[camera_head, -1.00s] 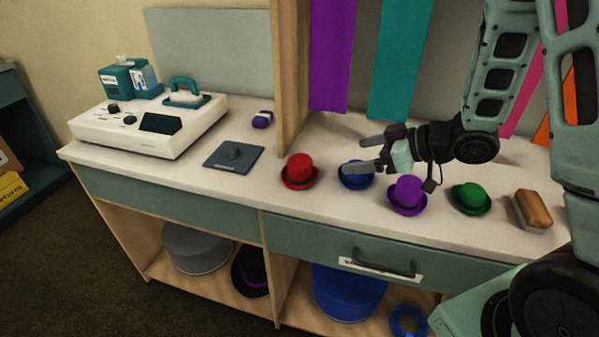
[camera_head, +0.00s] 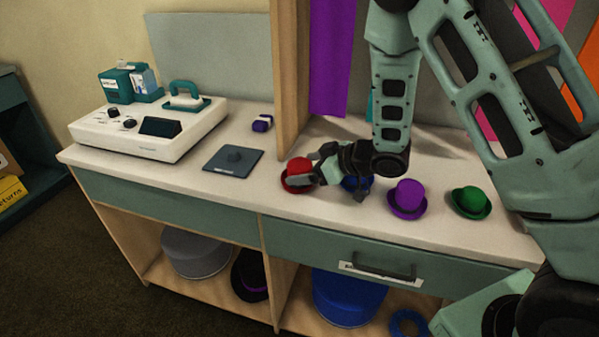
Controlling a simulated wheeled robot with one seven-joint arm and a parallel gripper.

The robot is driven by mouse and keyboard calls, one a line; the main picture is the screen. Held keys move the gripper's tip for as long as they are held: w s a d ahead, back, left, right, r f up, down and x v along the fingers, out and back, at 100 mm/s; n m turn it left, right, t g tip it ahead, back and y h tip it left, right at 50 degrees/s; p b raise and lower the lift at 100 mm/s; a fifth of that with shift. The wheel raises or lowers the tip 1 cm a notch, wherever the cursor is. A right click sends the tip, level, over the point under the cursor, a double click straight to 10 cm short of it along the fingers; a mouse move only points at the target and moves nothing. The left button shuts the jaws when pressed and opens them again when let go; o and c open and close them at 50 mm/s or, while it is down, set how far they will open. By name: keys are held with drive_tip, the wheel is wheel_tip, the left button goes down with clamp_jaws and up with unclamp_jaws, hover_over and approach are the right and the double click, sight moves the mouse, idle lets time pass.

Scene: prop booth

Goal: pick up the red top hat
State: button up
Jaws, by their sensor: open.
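The small red top hat (camera_head: 297,168) sits on the white counter (camera_head: 262,198), left of the row of hats. My gripper (camera_head: 305,174) is open, and its fingers are at the red hat's right side, covering part of its brim. I cannot tell whether the fingers touch the hat or straddle it. A blue hat (camera_head: 350,185) is mostly hidden behind my gripper and wrist.
A purple hat (camera_head: 407,198) and a green hat (camera_head: 470,202) stand to the right. A white machine (camera_head: 150,130) is at the far left.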

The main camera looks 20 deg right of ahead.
drive_tip(key=shift+x, duration=1.2)
drive_tip(key=c, duration=1.1)
drive_tip(key=shift+o, duration=0.2)
